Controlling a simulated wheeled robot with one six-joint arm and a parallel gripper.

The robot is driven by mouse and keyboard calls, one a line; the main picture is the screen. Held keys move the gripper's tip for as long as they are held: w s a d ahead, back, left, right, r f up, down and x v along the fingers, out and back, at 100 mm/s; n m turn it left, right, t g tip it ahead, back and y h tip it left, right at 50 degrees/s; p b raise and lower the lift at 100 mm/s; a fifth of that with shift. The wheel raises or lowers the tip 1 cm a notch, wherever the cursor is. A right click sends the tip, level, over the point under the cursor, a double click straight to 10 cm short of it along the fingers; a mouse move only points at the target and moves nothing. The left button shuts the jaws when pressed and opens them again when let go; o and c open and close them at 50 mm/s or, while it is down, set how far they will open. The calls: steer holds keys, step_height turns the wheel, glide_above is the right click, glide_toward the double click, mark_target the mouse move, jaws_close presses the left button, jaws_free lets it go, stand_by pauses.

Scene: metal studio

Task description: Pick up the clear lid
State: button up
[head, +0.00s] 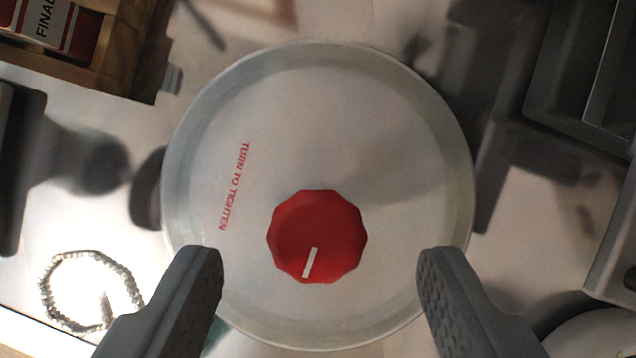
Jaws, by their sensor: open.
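The clear lid (330,120) is a round, see-through disc with a pale rim. It fills the middle of the head view. A red faceted knob (325,225) with a white mark stands near its centre, and red print reading "TURN TO TIGHTEN" runs along its left side. My gripper (320,270) is open and empty. Its two grey textured fingers show at the lower left and lower right of the lid, with the knob between them in the picture. I cannot tell whether the fingers touch the lid.
A wooden crate (122,50) with a red and white item stands at the upper left. A beaded bracelet (88,290) lies at the lower left. A dark greenish tray (560,100) is at the upper right, and a pale round object (595,335) sits at the lower right.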

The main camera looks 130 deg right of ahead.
mark_target(317, 248)
steer(key=x, duration=0.5)
steer(key=shift+s, duration=0.15)
steer(key=shift+d, duration=0.1)
jaws_close()
steer(key=shift+r, duration=0.15)
step_height(317, 248, up, 10)
steer(key=shift+f, duration=0.1)
stand_by(0.3)
